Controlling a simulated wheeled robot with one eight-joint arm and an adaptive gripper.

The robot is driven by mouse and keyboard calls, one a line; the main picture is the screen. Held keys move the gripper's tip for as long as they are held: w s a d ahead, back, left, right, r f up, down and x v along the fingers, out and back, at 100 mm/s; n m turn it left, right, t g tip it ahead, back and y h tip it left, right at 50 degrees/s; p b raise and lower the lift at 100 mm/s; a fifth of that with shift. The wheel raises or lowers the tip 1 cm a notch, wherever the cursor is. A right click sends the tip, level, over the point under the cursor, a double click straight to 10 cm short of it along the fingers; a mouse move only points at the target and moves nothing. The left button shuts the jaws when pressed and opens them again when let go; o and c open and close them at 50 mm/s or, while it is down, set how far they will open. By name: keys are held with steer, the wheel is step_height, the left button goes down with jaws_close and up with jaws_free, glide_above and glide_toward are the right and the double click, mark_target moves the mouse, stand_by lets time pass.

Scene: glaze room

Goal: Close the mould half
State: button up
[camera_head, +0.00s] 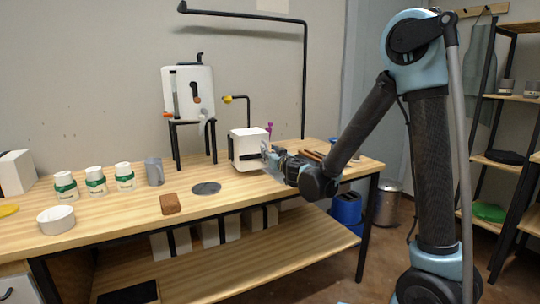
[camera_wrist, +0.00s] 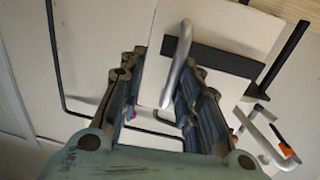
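The mould (camera_head: 246,146) is a white block with a dark band, standing on the wooden table near its back right part. In the wrist view its white face (camera_wrist: 232,30) fills the upper middle, with the dark band (camera_wrist: 225,58) across it and a grey metal handle (camera_wrist: 181,55) in front. My gripper (camera_head: 268,155) is at the block's right side. In the wrist view my gripper's fingers (camera_wrist: 164,75) are spread, with the handle between them and a gap showing. Whether a finger touches the handle cannot be told. The join between the mould halves is not clear.
A white device (camera_head: 190,92) on a black stand is behind left of the mould. A dark disc (camera_head: 206,188), brown block (camera_head: 170,204), grey mug (camera_head: 154,171), several white-green jars (camera_head: 95,181) and a white bowl (camera_head: 56,219) stand left. Brown sticks (camera_head: 313,155) lie behind my wrist.

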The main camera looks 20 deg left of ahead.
steer(key=v, duration=1.1)
steer(key=shift+s+d, duration=0.3)
steer(key=w+d+f+m+t+h, duration=0.1)
steer(key=w+d+m+h, duration=0.3)
steer(key=d, duration=0.9)
steer(key=w+d+m+h, duration=0.2)
steer(key=w+d+h, duration=0.3)
steer(key=d, duration=0.7)
steer(key=s+d+f+m+g+h, duration=0.1)
steer(key=s+d+f+g+h, duration=0.15)
steer(key=d, duration=0.45)
steer(key=s+d+f+m+g+h, duration=0.1)
steer(key=s+d+f+h, duration=0.2)
steer(key=d, duration=0.4)
steer(key=s+d+f+g, duration=0.35)
steer(key=s+d, duration=0.25)
steer(key=s, duration=0.2)
steer(key=s+f+g+y, duration=0.1)
steer(key=s+f+g, duration=0.1)
steer(key=s, duration=0.6)
steer(key=s+f+g+y, duration=0.1)
steer(key=s+f+g, duration=0.2)
steer(key=s, duration=0.5)
steer(key=shift+d+f+y, duration=0.25)
steer(key=shift+f+y, duration=0.1)
steer(key=shift+f, duration=0.1)
